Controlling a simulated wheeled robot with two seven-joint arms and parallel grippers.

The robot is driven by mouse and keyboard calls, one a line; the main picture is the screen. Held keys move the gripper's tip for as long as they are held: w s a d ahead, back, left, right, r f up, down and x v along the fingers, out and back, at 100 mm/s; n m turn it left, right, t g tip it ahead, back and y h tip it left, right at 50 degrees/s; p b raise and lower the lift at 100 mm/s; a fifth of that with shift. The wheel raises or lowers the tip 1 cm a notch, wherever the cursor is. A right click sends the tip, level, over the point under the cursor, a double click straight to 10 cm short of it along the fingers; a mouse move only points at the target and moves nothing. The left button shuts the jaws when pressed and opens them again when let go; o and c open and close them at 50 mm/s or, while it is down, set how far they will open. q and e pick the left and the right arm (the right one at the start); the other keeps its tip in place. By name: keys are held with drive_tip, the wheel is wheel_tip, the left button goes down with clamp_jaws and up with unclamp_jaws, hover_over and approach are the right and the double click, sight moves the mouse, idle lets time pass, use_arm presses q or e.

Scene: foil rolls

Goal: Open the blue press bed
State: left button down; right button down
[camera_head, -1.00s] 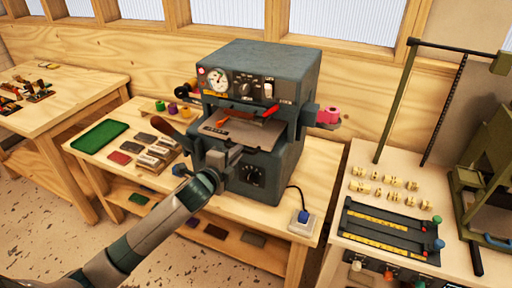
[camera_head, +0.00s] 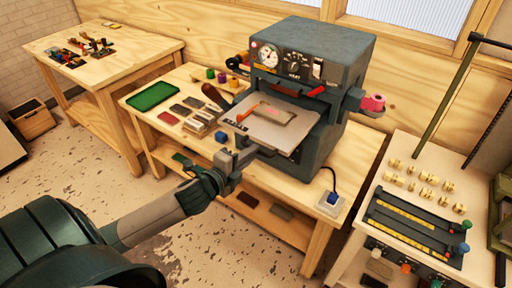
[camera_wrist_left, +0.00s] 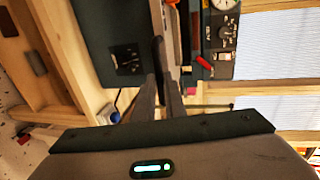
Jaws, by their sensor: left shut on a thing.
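The blue-grey press (camera_head: 345,75) stands on the wooden bench. Its flat grey bed (camera_head: 305,124) is slid out toward me, in front of the press opening. A small brass-coloured frame (camera_head: 292,118) with a pinkish piece lies on the bed. My left gripper (camera_head: 252,151) is shut at the bed's front edge, on what looks like its handle. In the left wrist view the gripper fingers (camera_wrist_left: 161,90) close on a dark bar, with the press side (camera_wrist_left: 100,25) to the left. My right gripper is in neither view.
A green tray (camera_head: 152,96), type blocks (camera_head: 198,128) and coloured foil rolls (camera_head: 222,77) lie left of the press. A pink roll (camera_head: 373,102) is on its right side. Another bench with a black rack (camera_head: 412,226) stands at right.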

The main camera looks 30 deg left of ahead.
use_arm(q)
drive_tip(key=shift+s, duration=0.15)
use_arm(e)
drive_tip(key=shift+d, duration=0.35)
use_arm(q)
drive_tip(key=c, duration=1.8)
unclamp_jaws()
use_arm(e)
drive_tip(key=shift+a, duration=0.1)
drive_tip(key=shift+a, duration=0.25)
